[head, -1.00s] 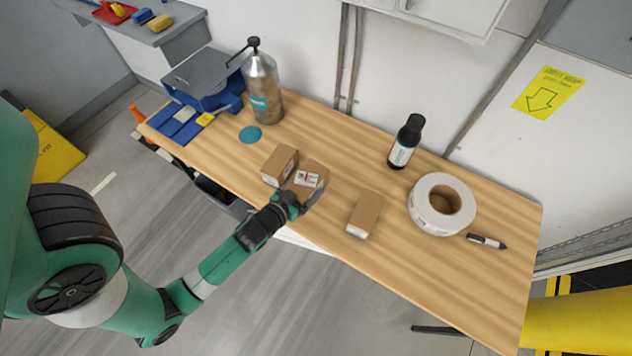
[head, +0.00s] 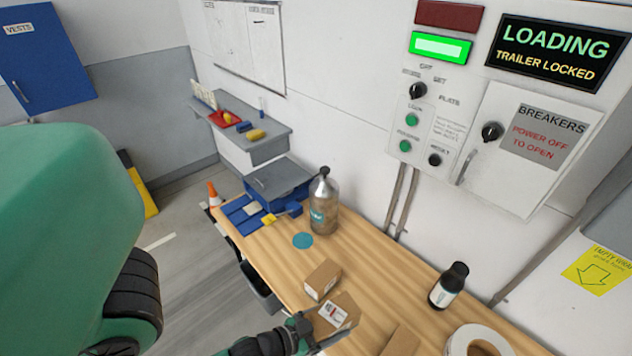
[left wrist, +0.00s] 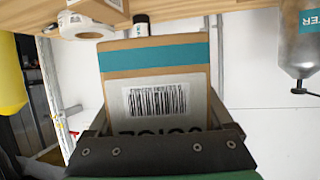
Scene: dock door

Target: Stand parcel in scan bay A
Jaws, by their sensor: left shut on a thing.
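The parcel (head: 333,316) is a brown cardboard box with a white label, at the bottom of the head view. My left gripper (head: 318,328) is shut on it at the front edge of the wooden table. In the left wrist view the parcel (left wrist: 155,60) fills the space between the fingers (left wrist: 157,122), showing a teal band and a barcode label. I cannot tell whether it touches the table. Blue panels (head: 240,212) lie at the table's far left end; no bay letter is readable. My right gripper is not in view.
A brown box (head: 322,280) stands close beside the parcel, and another (head: 400,342) lies to the right. A teal disc (head: 302,241), a metal bottle (head: 324,205), a blue-and-grey unit (head: 280,180), a dark bottle (head: 449,288) and a tape roll (head: 478,342) share the table.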

